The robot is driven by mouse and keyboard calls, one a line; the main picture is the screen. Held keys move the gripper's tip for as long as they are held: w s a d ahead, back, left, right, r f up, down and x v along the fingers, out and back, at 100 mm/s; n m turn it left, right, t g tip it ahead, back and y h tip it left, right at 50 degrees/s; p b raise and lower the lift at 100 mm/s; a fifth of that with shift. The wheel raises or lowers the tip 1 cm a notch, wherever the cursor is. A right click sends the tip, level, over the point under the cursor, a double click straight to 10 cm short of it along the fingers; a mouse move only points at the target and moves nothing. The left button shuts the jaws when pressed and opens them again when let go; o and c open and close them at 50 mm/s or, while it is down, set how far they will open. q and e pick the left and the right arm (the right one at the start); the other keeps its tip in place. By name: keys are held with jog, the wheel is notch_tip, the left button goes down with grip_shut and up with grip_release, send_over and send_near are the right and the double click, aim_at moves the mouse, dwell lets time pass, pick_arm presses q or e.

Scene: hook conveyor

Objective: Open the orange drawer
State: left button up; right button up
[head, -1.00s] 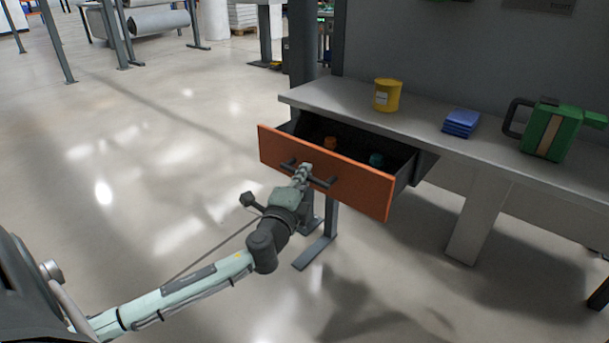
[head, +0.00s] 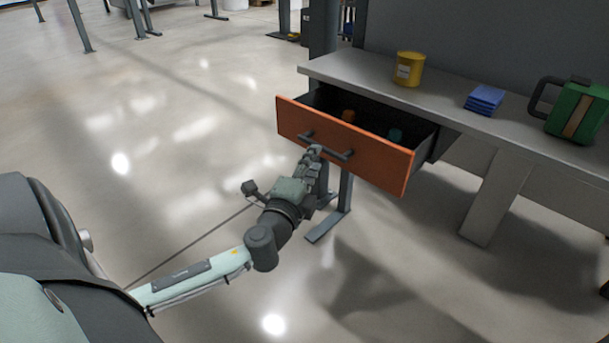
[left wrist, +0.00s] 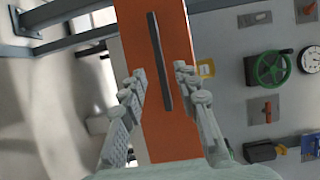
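My left gripper (head: 314,153) is close in front of the handle in the head view. In the left wrist view the left gripper (left wrist: 160,85) has its fingers spread wide apart. The handle (left wrist: 160,60) lies between and beyond them, touching neither finger. The drawer front (left wrist: 172,135) fills the middle of that view. My right gripper is not in view.
On the workbench (head: 445,98) stand a yellow can (head: 409,68), a stack of blue cloths (head: 484,99) and a green canister (head: 578,110). A bench leg (head: 493,200) stands right of the drawer. The floor (head: 140,190) to the left is clear.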

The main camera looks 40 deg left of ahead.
pick_arm(q)
jog(key=v, duration=0.6)
dwell(0.4)
jog(key=s+a+f+n+g+y, duration=0.1)
jog(key=s+a+f+n+g, duration=0.15)
jog(key=f+n+g, duration=0.45)
jog(key=s+d+f+n+g+h, duration=0.1)
jog(key=s+d+f+n+g, duration=0.1)
jog(key=f, duration=0.5)
jog(key=s+d+f+n+g+h, duration=0.2)
jog(key=s+d+f, duration=0.2)
jog(key=s+f, duration=0.2)
jog(key=s+d+f+n+g+h, duration=0.1)
jog(key=s+f, duration=0.4)
jog(key=f, duration=0.5)
jog(key=shift+d+n+g+h, duration=0.4)
jog(key=shift+d+g+h, duration=0.2)
jog(key=shift+d+g, duration=0.55)
